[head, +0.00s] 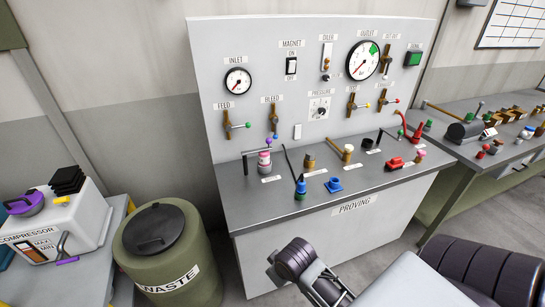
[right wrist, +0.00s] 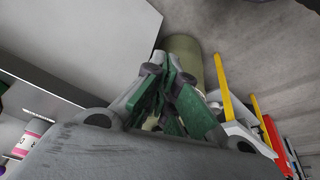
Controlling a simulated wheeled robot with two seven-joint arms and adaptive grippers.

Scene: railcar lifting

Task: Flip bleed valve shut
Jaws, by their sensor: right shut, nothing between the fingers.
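The bleed valve (head: 274,121) is on the upright panel under the BLEED label, right of the feed valve (head: 227,124). It has a brass body, and its small lever hangs downward with a blue tip. My right gripper (right wrist: 168,88) shows in the right wrist view with its green-padded fingers together and nothing between them. It is apart from the valve, which I do not see in that view. My right arm comes in at the lower right of the head view, low in front of the bench. My left gripper is out of view.
The grey proving bench (head: 352,207) carries several small fittings below the panel. An olive waste bin (head: 168,257) stands at its left, also seen in the right wrist view (right wrist: 182,46). A compressor (head: 58,225) is at far left. A second bench (head: 470,150) is at right.

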